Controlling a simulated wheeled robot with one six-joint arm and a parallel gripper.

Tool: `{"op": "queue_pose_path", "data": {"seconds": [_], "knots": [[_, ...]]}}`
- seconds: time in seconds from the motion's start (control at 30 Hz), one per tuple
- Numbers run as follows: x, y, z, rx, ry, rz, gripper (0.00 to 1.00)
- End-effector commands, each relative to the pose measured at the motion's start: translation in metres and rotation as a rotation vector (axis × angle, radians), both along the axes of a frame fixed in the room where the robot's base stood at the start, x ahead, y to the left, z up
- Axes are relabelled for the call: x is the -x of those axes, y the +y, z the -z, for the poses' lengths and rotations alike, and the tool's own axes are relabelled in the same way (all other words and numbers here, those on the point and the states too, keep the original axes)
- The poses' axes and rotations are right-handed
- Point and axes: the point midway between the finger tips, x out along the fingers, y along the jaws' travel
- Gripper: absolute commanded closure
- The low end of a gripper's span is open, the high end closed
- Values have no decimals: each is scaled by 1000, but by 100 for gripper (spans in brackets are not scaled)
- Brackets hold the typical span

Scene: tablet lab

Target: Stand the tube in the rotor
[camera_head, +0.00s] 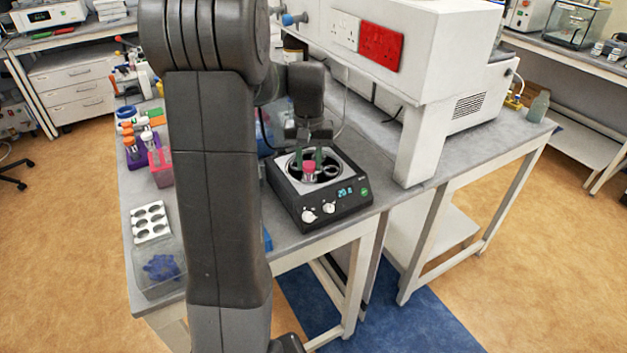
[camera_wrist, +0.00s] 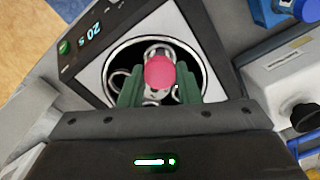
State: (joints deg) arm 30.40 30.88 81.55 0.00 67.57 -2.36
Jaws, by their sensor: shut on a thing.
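The rotor sits in the round dark well of a black and grey benchtop machine; a rotor ring (camera_wrist: 185,65) shows in the wrist view. The machine (camera_head: 345,201) has knobs and a lit display. The tube (camera_head: 309,167) has a pink-red cap, which also shows in the wrist view (camera_wrist: 160,72). My gripper (camera_head: 309,160) is over the well with its green fingers shut on the tube, one on each side of the cap. In the wrist view my gripper (camera_wrist: 160,88) points down into the well. The tube's lower part is hidden below the cap, so I cannot tell whether it is in a rotor hole.
A white rack with round holes (camera_head: 151,221) and a clear box of blue items (camera_head: 162,268) are at the bench's left. Purple and pink tube racks (camera_head: 160,166) stand behind them. A large white instrument (camera_head: 425,75) is close on the right.

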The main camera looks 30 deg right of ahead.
Motion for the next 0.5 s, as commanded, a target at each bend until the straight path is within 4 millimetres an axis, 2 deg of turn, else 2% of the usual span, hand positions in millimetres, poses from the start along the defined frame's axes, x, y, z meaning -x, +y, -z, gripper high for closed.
{"op": "queue_pose_path", "data": {"seconds": [0.43, 0.47, 0.5], "knots": [[0, 0, 5, 0, 0, 0, 87], [0, 0, 5, 0, 0, 0, 64], [0, 0, 5, 0, 0, 0, 56]]}}
